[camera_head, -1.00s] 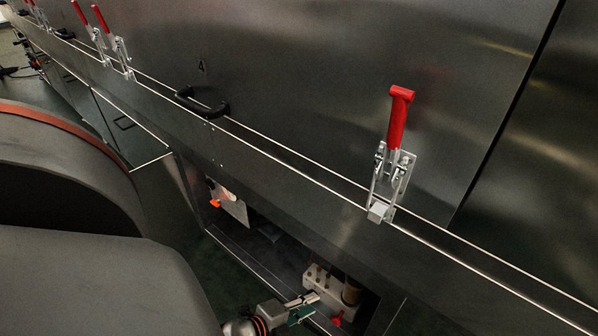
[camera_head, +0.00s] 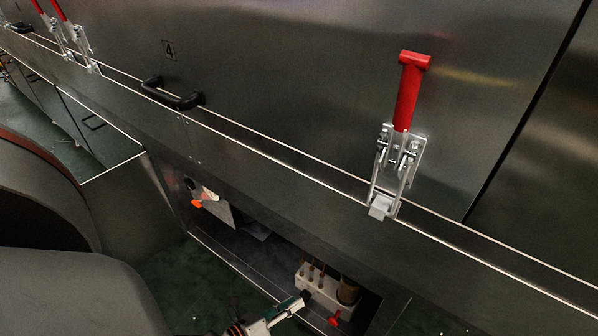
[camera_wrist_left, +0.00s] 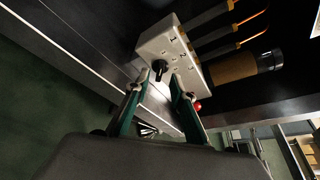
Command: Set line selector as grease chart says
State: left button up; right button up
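The line selector is a white block (camera_head: 322,291) with a black knob, low in the open recess under the panels. In the left wrist view the block (camera_wrist_left: 172,42) shows printed numbers and the black knob (camera_wrist_left: 160,67) on its face. My left gripper (camera_head: 288,309) is in front of the block at its lower left. In the left wrist view its two green-sided fingers (camera_wrist_left: 157,94) are apart and empty, with the knob just beyond their tips. A pale sheet or plate (camera_head: 217,207) hangs at the recess's left end; I cannot read it or tell whether it is the chart. My right gripper is not in view.
A red handle (camera_head: 334,318) sits below the block. A brown-and-black cylinder (camera_head: 348,290) and several pipes rise behind it. An orange-red part (camera_head: 197,204) is beside the pale sheet. Above are a red-handled clamp (camera_head: 408,95) and a black door handle (camera_head: 172,95).

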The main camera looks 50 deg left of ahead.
aim_at(305, 296)
pick_arm(q)
jog(key=shift+x, duration=1.5)
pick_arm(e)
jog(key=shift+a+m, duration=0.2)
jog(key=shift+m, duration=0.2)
pick_arm(q)
grip_shut()
